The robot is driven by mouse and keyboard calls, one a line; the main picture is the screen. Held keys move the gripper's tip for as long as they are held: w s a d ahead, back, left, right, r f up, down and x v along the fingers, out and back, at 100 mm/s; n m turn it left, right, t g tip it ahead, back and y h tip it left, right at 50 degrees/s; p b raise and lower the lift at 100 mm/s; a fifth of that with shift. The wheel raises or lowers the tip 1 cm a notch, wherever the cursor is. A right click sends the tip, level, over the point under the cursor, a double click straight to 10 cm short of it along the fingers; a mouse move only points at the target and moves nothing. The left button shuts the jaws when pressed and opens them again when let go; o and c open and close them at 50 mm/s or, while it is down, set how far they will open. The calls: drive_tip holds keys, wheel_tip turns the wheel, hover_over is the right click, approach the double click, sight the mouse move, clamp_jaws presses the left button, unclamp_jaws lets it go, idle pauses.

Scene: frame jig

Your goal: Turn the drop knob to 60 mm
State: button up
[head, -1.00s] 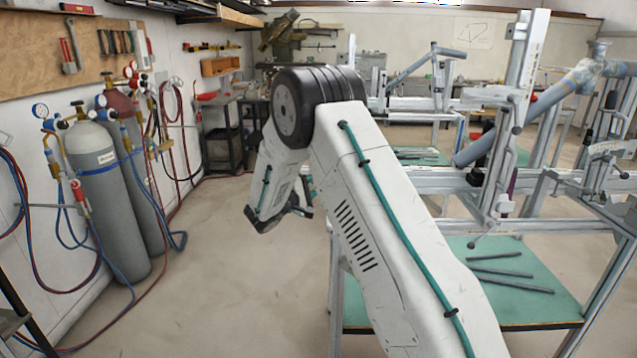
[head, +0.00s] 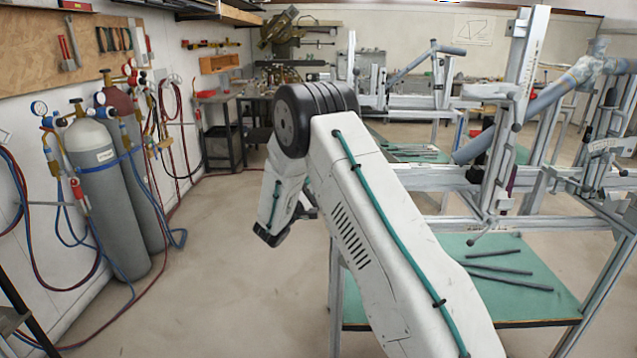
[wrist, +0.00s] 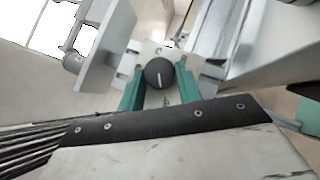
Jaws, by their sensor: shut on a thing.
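In the wrist view a round dark knob (wrist: 159,73) with a white pointer line sits on a pale plate. My gripper (wrist: 160,82) has its two green fingers on either side of the knob and is shut on it. The pointer line stands close to upright in the picture. No scale numbers can be read around the knob. In the head view my arm hides the gripper and the knob.
The frame jig (head: 500,150) with its rails, posts and clamps stands at the right. A green shelf (head: 420,310) below it holds several dark rods. Gas cylinders (head: 108,190) with hoses stand along the left wall. The floor (head: 220,270) between is clear.

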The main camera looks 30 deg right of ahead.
drive_tip(key=o, duration=1)
drive_tip(key=shift+c, duration=0.2)
drive_tip(key=v, duration=0.7)
drive_tip(key=shift+a+f, duration=0.2)
drive_tip(key=shift+a, duration=0.15)
drive_tip(key=shift+s, duration=0.1)
